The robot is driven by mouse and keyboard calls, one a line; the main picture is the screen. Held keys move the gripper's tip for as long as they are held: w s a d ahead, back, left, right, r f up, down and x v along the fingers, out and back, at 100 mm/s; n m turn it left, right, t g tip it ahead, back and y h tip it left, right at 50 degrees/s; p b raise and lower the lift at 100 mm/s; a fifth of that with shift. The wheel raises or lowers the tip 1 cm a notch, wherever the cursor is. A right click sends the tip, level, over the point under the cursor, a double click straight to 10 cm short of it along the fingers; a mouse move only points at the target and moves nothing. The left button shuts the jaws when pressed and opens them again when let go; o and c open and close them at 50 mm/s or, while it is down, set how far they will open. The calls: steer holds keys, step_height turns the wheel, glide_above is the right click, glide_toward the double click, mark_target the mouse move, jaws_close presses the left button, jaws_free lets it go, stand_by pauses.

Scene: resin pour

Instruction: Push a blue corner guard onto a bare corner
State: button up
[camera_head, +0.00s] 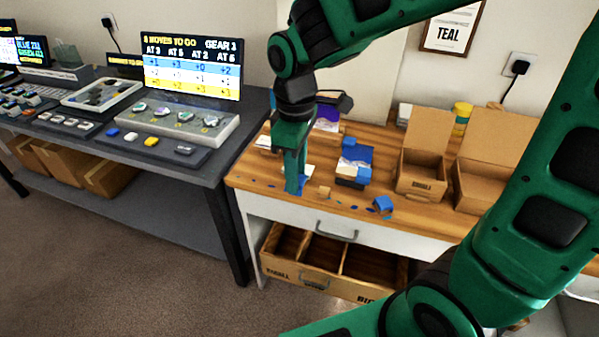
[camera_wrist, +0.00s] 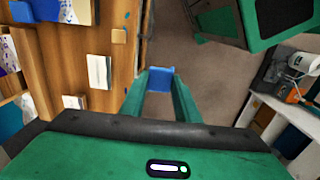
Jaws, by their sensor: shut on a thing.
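My gripper (camera_head: 296,186) points down over the front left part of the wooden bench (camera_head: 250,181). In the wrist view its two green fingers (camera_wrist: 160,88) are shut on a small blue corner guard (camera_wrist: 160,78) at their tips. There the guard shows against the grey floor, just beyond the bench edge. Another blue piece (camera_head: 383,203), perhaps a guard, lies near the bench's front edge. A stack of pale, blue and dark pieces (camera_head: 353,168) stands right of my gripper. I cannot tell which of its corners are bare.
A small wooden block (camera_head: 324,191) and blue scraps lie on the bench. Open cardboard boxes (camera_head: 421,178) stand at its back right. A divided drawer (camera_head: 335,262) is open below. A dark console table (camera_head: 200,165) stands at left.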

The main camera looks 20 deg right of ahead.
steer(key=w+d+r, duration=0.1)
steer(key=w+d, duration=0.3)
steer(key=d, duration=0.3)
steer(key=w+d, duration=0.5)
steer(key=d, duration=0.3)
glide_above(341, 170)
steer(key=shift+a+f, duration=0.15)
steer(key=shift+f, duration=1.55)
steer(key=shift+a+f, duration=0.1)
steer(key=shift+f, duration=1.6)
steer(key=shift+f, duration=0.8)
steer(key=shift+d+f, duration=0.15)
steer(key=shift+d, duration=0.05)
steer(key=o, duration=1.1)
steer(key=shift+r, duration=4.05)
